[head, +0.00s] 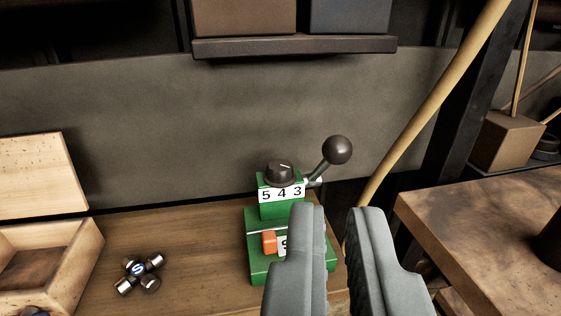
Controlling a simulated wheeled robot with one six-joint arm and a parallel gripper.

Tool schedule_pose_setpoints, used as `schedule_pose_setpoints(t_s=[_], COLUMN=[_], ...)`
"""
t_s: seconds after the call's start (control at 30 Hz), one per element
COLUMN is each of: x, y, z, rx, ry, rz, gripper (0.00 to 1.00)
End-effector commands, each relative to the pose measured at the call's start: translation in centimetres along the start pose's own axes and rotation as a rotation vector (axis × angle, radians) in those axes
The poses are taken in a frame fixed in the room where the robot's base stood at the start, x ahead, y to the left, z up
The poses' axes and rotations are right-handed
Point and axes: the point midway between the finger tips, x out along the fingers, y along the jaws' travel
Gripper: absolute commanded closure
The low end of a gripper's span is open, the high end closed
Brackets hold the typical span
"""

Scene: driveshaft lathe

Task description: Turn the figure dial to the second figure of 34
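The figure dial (279,173) is a dark round knob with a light pointer mark, on top of a green machine (259,266). A white plate (282,194) below the knob shows the figures 5, 4 and 3. The pointer mark appears to lean to the right; which figure it marks is hard to tell. A lever with a dark ball (337,150) rises right of the dial. My gripper (341,212) is in front, its two grey fingers apart with nothing between them. It is nearer than the machine, below and right of the dial, and hides the machine's lower right part.
An orange block (269,242) sits on the machine's front beside a partly hidden white label. A cluster of dark and metal cylinders (139,273) lies on the wooden bench (190,240). An open wooden box (84,262) is left. A yellow pole (436,98) and another wooden table (490,220) stand right.

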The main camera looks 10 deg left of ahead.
Motion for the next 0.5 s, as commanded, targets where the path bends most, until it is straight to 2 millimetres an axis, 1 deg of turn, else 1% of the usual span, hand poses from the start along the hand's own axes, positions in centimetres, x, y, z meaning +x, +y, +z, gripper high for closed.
schedule_pose_setpoints(t_s=[0.03, 0.13, 0.23, 0.27, 0.5], x=[0.1, 0.8, 2.4, 2.9, 7.8], y=[0.0, -0.1, -0.2, -0.3, -0.8], z=[-0.1, -0.4, -1.0, -1.3, -3.1], rx=[-0.002, -0.017, -0.051, -0.063, -0.187], ry=[-0.004, -0.034, -0.099, -0.125, -0.357], rz=[0.0, -0.002, -0.009, -0.012, -0.053], gripper=[0.82, 0.63, 0.43, 0.42, 0.42])
